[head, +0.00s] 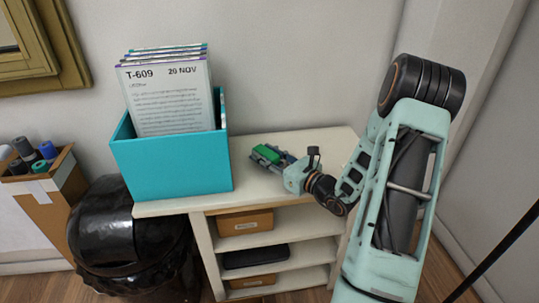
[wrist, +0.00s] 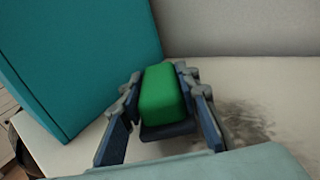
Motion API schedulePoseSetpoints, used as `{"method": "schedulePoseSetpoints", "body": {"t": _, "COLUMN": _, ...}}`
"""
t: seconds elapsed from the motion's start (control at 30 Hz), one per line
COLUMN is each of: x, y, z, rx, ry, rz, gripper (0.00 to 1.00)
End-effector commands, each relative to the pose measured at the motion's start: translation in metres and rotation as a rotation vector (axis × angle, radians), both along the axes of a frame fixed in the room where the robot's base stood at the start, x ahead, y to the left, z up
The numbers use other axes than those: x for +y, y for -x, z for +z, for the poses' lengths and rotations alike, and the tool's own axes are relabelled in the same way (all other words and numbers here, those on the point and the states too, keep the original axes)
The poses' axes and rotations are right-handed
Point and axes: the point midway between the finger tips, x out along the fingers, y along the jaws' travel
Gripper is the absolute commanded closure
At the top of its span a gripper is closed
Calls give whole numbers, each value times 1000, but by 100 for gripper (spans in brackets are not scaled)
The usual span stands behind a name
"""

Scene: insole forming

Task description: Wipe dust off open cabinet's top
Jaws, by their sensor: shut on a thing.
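The open cabinet (head: 194,205) has a cream top and open shelves below. My gripper (head: 268,156) is low over the middle of the cabinet top, shut on a green block-like wiper (wrist: 163,95). In the wrist view the gripper's fingers (wrist: 160,112) stand on both sides of the green block. A dark grey smudge of dust (wrist: 245,128) lies on the cabinet top to the right of the fingers. I cannot tell whether the block touches the surface.
A teal box (head: 172,165) with upright papers stands on the cabinet top's left, close to my gripper. The wall runs behind. A black bin (head: 125,240) stands left of the cabinet. The shelves hold brown boxes (head: 245,223) and a dark case (head: 256,256).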

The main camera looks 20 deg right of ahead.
Motion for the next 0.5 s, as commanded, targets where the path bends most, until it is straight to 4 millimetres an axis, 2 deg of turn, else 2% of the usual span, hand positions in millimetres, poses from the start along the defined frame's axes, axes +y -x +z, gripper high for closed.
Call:
{"method": "schedulePoseSetpoints", "body": {"t": 0.2, "x": -4, "y": -15, "z": 0, "rx": -2, "ry": 2, "rz": -1, "gripper": 91}}
{"method": "schedulePoseSetpoints", "body": {"t": 0.5, "x": -19, "y": -13, "z": -1, "rx": -2, "ry": 3, "rz": -5, "gripper": 91}}
